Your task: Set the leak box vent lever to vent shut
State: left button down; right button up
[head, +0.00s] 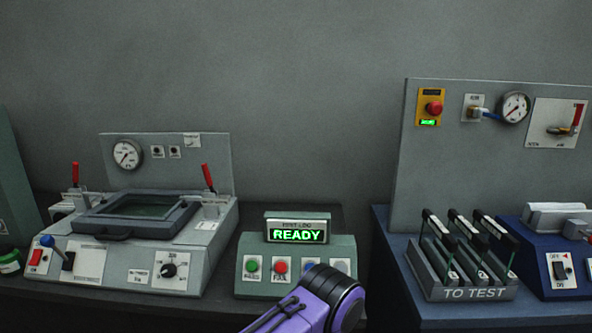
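The leak box (215,240) is the grey unit at the left with a gauge (127,154) on its back panel. A lever with a blue ball knob (47,241) stands at its front left. The lever leans up and to the left from a black base (68,261), beside a label plate too small to read. The box's dark framed lid (115,232) lies flat, with red-handled clamps at both sides, their handles upright. Neither gripper is in view; only a purple and black part of my arm shows at the bottom centre, right of the box.
On the leak box front are a red switch (36,257) and a black knob (169,270). A green button console (340,247) reading READY stands to its right. A blue bench with a rack (470,291) marked TO TEST and a gauge panel (408,150) is further right.

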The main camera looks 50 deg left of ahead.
aim_at(48, 242)
jog(key=z, duration=0.2)
jog(key=k, duration=0.8)
jog(key=u, duration=1.25)
jog(key=i, duration=0.1)
jog(key=z, duration=0.05)
